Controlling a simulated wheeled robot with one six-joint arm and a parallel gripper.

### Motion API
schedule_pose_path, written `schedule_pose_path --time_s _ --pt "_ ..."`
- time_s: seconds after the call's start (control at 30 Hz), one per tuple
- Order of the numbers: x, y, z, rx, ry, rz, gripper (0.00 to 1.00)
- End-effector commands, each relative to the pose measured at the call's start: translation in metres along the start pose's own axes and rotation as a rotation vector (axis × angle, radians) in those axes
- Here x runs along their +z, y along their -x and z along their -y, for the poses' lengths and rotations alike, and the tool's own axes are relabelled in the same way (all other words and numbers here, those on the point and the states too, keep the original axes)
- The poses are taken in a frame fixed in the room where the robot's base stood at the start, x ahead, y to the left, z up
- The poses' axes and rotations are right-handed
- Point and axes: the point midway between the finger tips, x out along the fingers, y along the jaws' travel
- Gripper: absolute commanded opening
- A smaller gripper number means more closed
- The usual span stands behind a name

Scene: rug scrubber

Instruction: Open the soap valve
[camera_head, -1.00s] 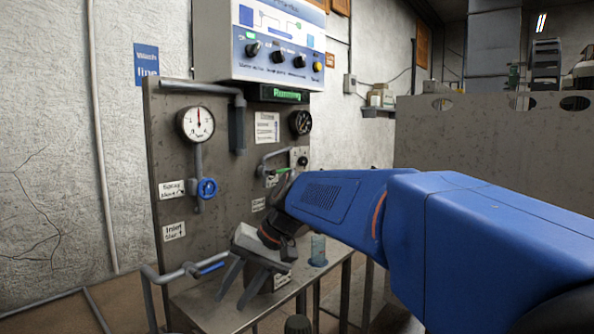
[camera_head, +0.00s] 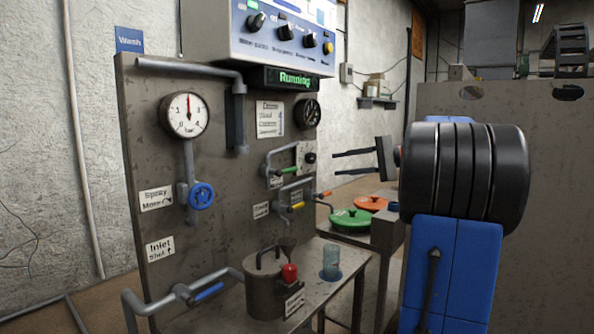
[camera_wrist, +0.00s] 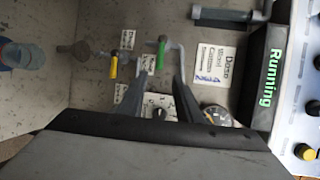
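Two small lever valves sit on the right of the grey panel. The green-handled valve (camera_head: 287,170) is above the yellow-handled valve (camera_head: 297,206). I cannot read which label says soap. In the wrist view the green handle (camera_wrist: 161,53) lies ahead, between the finger lines, and the yellow handle (camera_wrist: 113,66) is to its left. My gripper (camera_head: 336,164) is open and empty, its two fingers pointing left toward the panel, apart from the valves. The open fingers also show in the wrist view (camera_wrist: 161,66).
A control box (camera_head: 265,38) overhangs the panel (camera_head: 160,105). A pressure gauge (camera_head: 187,115) and blue round valve (camera_head: 201,196) are at left. A metal pot (camera_head: 266,292) with a red knob and a clear cup (camera_head: 331,262) stand below. Green (camera_head: 351,220) and orange (camera_head: 371,203) lids lie behind.

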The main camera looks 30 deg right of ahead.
Motion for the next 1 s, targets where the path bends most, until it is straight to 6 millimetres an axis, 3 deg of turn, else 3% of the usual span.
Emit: schedule_pose_path --time_s 0.27,1.0 --pt "0.0 -0.027 0.001 -0.003 0.001 0.003 0.32" --pt "0.0 -0.15 0.0 -0.001 0.0 0.003 0.32"
